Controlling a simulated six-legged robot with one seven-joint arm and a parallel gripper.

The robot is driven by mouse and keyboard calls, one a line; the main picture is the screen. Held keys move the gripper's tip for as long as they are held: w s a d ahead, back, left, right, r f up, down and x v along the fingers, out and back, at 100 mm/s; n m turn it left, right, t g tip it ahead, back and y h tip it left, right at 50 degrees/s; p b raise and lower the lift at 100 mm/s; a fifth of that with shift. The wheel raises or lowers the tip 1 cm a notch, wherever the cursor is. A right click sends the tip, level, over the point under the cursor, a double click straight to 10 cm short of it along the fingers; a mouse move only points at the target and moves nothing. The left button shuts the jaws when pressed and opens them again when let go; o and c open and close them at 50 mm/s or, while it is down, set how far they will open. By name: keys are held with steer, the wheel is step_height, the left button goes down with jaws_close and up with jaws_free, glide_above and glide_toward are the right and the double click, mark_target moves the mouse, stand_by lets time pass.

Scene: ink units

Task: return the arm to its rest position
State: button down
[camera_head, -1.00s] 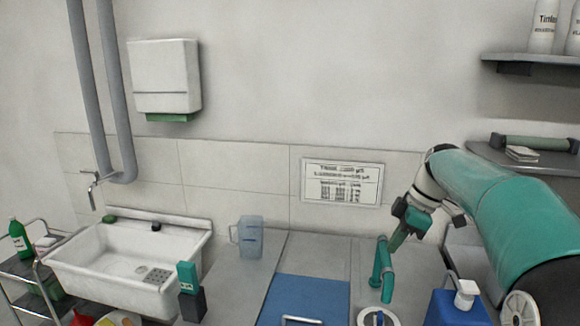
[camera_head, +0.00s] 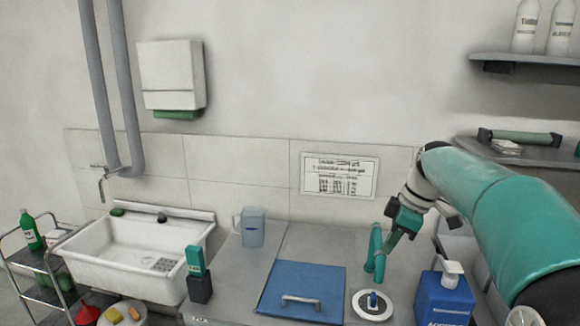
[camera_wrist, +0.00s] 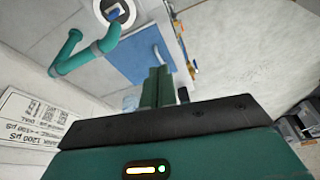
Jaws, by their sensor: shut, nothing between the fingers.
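My teal arm (camera_head: 500,215) reaches in from the right in the head view, bent at its elbow near the wall. My gripper (camera_head: 386,250) hangs from its end, pointing down, beside a teal curved pipe (camera_head: 375,248) on the counter. I cannot tell from the head view whether they touch. In the wrist view my gripper (camera_wrist: 157,75) has its green fingers together with nothing between them. The teal pipe (camera_wrist: 80,60) also shows there, to the left of the fingers and apart from them.
On the counter are a blue panel with a handle (camera_head: 303,280), a white round fitting (camera_head: 372,306), a blue pump bottle (camera_head: 445,298) and a clear jug (camera_head: 252,228). A white sink (camera_head: 140,255) and a trolley (camera_head: 35,262) stand left. A shelf (camera_head: 525,66) with bottles hangs upper right.

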steer(key=s+a+m+t+h, duration=0.1)
steer(key=s+a+m, duration=0.2)
steer(key=s, duration=0.4)
steer(key=s+a+m+t+h, duration=0.1)
steer(key=s+a+m+h, duration=0.1)
steer(key=s+m, duration=0.35)
steer(key=s+a+f+m+t, duration=0.1)
steer(key=s+f+m, duration=0.4)
steer(key=s, duration=0.8)
steer(key=shift+s+a+f+t, duration=0.2)
steer(key=shift+s+f+t, duration=0.05)
steer(key=shift+f+t, duration=0.35)
stand_by(0.4)
